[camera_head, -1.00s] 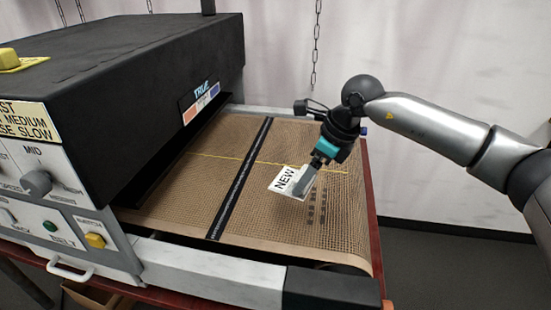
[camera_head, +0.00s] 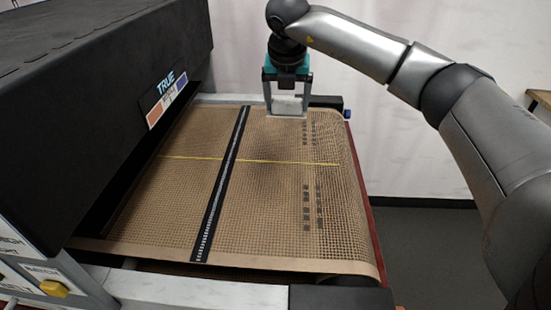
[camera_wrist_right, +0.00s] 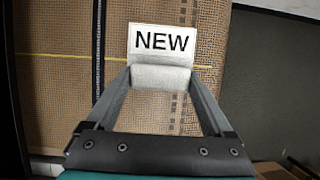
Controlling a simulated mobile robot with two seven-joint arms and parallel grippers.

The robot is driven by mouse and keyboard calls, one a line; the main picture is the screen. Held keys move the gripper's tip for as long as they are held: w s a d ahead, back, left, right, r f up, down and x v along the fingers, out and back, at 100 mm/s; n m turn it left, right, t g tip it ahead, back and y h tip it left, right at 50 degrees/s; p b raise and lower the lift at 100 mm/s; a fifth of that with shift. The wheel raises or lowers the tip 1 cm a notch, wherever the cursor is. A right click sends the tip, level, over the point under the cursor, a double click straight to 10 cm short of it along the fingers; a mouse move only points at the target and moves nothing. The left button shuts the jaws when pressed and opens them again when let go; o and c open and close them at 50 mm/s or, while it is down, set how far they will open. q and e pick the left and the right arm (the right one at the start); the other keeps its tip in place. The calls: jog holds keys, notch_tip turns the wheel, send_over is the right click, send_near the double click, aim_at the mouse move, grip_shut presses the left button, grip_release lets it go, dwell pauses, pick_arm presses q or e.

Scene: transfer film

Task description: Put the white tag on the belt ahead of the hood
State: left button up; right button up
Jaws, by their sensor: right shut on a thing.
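My right gripper (camera_head: 287,108) is over the far part of the belt (camera_head: 275,215), to the right of the black strip. It is shut on the white tag (camera_head: 286,101), which shows between its fingers. In the right wrist view the tag (camera_wrist_right: 161,43) reads NEW and its near end sits between the fingertips (camera_wrist_right: 160,77). I cannot tell whether the tag touches the belt. The hood (camera_head: 110,95) is the black housing at the left, with the belt running out from under it. My left gripper is not in view.
A black strip (camera_head: 221,185) crosses the belt lengthwise, and a yellow line (camera_head: 275,161) runs across it. Dark marks (camera_head: 306,208) lie near the belt's right end. The near middle of the belt is bare. A yellow switch (camera_head: 54,288) is on the housing's front.

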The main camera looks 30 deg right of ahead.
jog(key=b, duration=0.1)
send_over(286, 167)
jog(key=s, duration=0.1)
jog(key=f, duration=1.1)
jog(key=shift+a+f, duration=0.3)
jog(key=shift+a, duration=0.1)
jog(key=shift+f+b, duration=0.35)
jog(key=shift+f, duration=2.3)
jog(key=shift+f, duration=0.15)
jog(key=o, duration=1.1)
jog(key=shift+r, duration=0.2)
jog(key=shift+s+a+r, duration=0.1)
jog(key=shift+r, duration=0.15)
jog(key=p+v, duration=0.1)
jog(key=v, duration=1)
jog(key=shift+s+r+p, duration=0.2)
jog(key=shift+p, duration=0.1)
